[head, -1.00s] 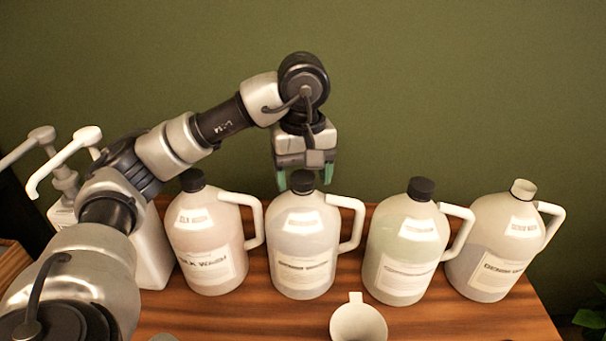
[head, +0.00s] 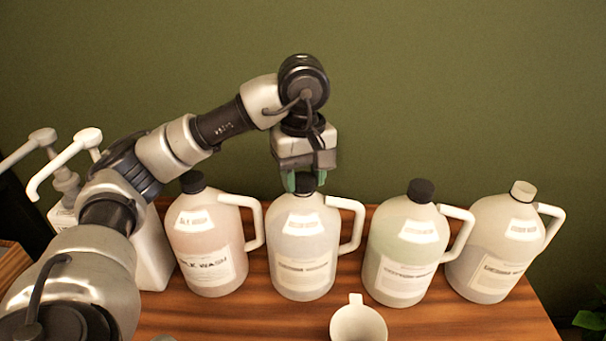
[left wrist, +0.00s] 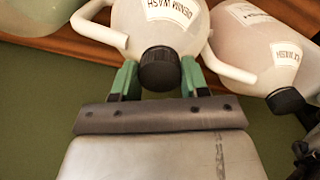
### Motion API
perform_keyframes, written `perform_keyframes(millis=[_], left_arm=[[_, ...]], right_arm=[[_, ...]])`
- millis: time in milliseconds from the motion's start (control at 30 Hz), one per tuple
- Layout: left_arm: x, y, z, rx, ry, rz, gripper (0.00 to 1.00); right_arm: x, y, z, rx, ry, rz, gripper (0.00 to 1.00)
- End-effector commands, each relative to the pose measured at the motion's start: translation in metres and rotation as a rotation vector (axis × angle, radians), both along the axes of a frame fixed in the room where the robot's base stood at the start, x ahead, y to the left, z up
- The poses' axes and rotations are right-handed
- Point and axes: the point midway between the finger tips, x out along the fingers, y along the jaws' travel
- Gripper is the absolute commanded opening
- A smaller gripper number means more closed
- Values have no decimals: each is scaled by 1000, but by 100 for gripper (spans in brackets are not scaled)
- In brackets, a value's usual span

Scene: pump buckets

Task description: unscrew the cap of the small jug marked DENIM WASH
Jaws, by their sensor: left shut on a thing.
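The jug marked DENIM WASH (left wrist: 185,22) is a pale translucent jug with a white side handle and a black cap (left wrist: 159,68). In the head view this jug (head: 303,240) stands second from the left in the row. My left gripper (head: 306,184) comes down from above and is shut on the black cap. In the left wrist view the green fingertips (left wrist: 159,78) sit on either side of the cap. The cap is on the jug's neck, and the fingers partly hide it in the head view. My right gripper is not in view.
A pinkish jug (head: 209,240) stands left of it, and a greenish jug (head: 402,250) and a pale-capped jug (head: 495,250) stand right. White pump containers (head: 152,250) are at the left. A small white scoop-like cup (head: 358,322) is in front on the wooden table (head: 440,322).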

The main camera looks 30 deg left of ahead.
Motion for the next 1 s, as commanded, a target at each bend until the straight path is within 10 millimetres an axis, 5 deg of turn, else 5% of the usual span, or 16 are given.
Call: perform_keyframes(millis=[400,800,1000], left_arm=[[0,0,1,0,1,656,16],[0,0,1,0,0,992,16],[0,0,1,0,0,1022,16]], right_arm=[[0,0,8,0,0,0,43],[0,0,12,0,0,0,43],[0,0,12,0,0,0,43]])
